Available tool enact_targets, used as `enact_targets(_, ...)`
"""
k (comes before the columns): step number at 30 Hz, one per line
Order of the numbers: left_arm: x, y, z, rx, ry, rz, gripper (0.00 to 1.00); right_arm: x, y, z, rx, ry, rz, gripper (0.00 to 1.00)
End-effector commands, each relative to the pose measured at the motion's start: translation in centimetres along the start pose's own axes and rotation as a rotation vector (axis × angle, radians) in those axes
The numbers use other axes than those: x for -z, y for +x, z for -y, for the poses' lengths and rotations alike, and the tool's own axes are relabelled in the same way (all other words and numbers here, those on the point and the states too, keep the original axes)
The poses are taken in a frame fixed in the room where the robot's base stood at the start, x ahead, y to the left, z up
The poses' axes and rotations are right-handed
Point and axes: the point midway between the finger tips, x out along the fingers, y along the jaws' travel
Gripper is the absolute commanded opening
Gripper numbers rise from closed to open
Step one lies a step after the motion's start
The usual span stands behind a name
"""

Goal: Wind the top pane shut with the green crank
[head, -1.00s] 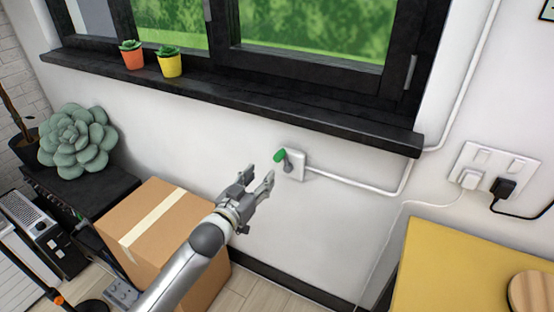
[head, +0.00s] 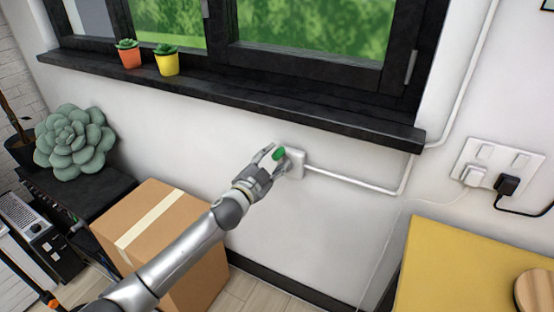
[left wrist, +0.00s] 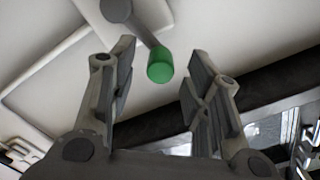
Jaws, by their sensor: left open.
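The green crank (head: 279,153) sits on a white wall box (head: 296,164) below the window sill. In the left wrist view its green knob (left wrist: 160,66) hangs on a grey arm, between and slightly beyond my fingertips. My left gripper (head: 269,160) is open at the crank, with a finger on either side of the knob; it also shows in the left wrist view (left wrist: 157,75). I cannot tell if a finger touches the knob. The window (head: 310,45) is in view only in its lower part; the top pane is not clearly visible. My right gripper is not in view.
The black sill (head: 230,100) juts out above the crank and holds an orange pot (head: 131,59) and a yellow pot (head: 167,65). A cardboard box (head: 180,225) stands below my left arm. A yellow tabletop (head: 450,265) is at the right, under wall sockets (head: 492,170).

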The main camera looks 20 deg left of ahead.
Motion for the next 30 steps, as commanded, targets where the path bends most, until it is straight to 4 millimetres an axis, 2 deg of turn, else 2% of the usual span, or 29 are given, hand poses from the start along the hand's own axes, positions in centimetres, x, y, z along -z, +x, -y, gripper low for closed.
enact_targets(6, -0.1, 2.1, 0.0, 0.001, -0.002, 0.0, 0.44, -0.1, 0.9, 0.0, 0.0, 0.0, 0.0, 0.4)
enact_targets(18, 0.0, 2.6, 0.0, -0.001, -0.002, 0.001, 0.43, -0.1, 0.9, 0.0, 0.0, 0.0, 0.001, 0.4)
enact_targets(28, 0.0, 2.5, 0.0, -0.001, -0.002, 0.0, 0.01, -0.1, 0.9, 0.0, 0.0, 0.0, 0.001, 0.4)
enact_targets(30, 0.0, 2.5, 0.0, -0.001, -0.002, 0.0, 0.0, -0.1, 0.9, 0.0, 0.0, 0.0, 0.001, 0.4)
